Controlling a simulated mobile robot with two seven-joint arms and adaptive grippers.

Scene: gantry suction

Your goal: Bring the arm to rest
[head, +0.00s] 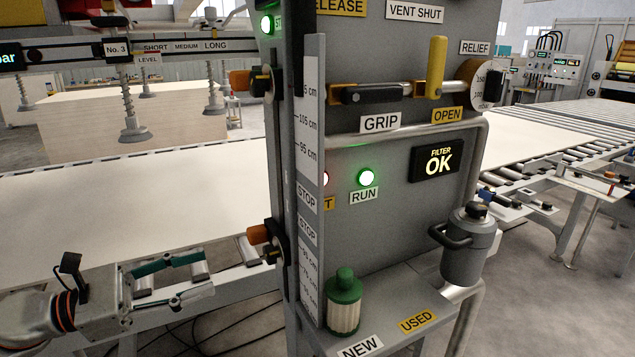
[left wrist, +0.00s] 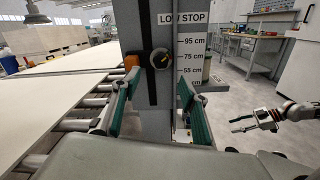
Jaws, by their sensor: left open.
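My left gripper (head: 207,275) is open and empty at the lower left of the head view. Its green-padded fingers point right, toward the control column (head: 385,245), short of the lower orange-and-black stop knob (head: 262,236). In the left wrist view its two fingers (left wrist: 156,108) are spread, with the column and the knob (left wrist: 160,58) beyond and nothing between the pads. A second gripper (left wrist: 243,124), apparently my right one, shows small at the right of the left wrist view. Its jaw opening is too small to judge.
A green-capped filter (head: 344,302) stands on the column's shelf. A grey canister (head: 468,245) hangs at the column's right. The display reads FILTER OK and the RUN lamp (head: 366,177) is green. A pale board (head: 130,205) lies on rollers behind my left gripper. Suction cups (head: 135,132) hang above.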

